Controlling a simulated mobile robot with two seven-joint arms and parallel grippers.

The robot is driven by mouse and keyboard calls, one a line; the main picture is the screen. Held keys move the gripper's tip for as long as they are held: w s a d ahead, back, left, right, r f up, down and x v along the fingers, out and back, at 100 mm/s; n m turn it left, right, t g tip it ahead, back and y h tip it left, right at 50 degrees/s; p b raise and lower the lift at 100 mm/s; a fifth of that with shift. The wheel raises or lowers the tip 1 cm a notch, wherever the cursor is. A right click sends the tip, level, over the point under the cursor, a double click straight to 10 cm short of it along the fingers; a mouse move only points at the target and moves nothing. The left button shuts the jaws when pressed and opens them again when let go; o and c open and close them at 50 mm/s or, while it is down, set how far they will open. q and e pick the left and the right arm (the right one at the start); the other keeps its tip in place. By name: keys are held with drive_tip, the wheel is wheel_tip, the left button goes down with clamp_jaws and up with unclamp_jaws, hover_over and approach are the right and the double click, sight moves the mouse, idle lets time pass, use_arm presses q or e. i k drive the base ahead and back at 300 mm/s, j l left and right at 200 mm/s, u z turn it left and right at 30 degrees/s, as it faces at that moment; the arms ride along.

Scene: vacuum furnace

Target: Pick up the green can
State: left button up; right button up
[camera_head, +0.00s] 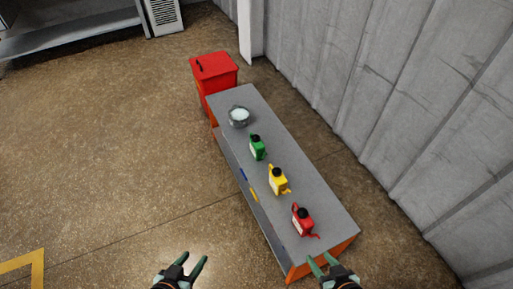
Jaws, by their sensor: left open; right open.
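The green can (257,149) stands upright on the long grey table (237,100), towards its far half. It has a black cap and a pale label. My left gripper (189,261) is open and empty over the floor, left of the table's near end. My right gripper (331,262) is open and empty by the table's near right corner, close to its orange edge. Both grippers are well short of the green can, and nothing hides the can.
A yellow can (278,181) and a red can (303,221) stand nearer on the table. A metal bowl (239,117) sits beyond the green can. A red bin (214,74) stands behind the table. A corrugated wall (385,110) runs along the right. Floor at left is clear.

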sight(258, 146)
drive_tip(key=i+j+z, duration=0.2)
drive_tip(key=i+j, duration=0.15)
drive_tip(key=i+j+z, duration=0.2)
drive_tip(key=j, duration=0.25)
drive_tip(key=i+j+z, duration=0.2)
drive_tip(key=i+j, duration=0.15)
drive_tip(key=j, duration=0.1)
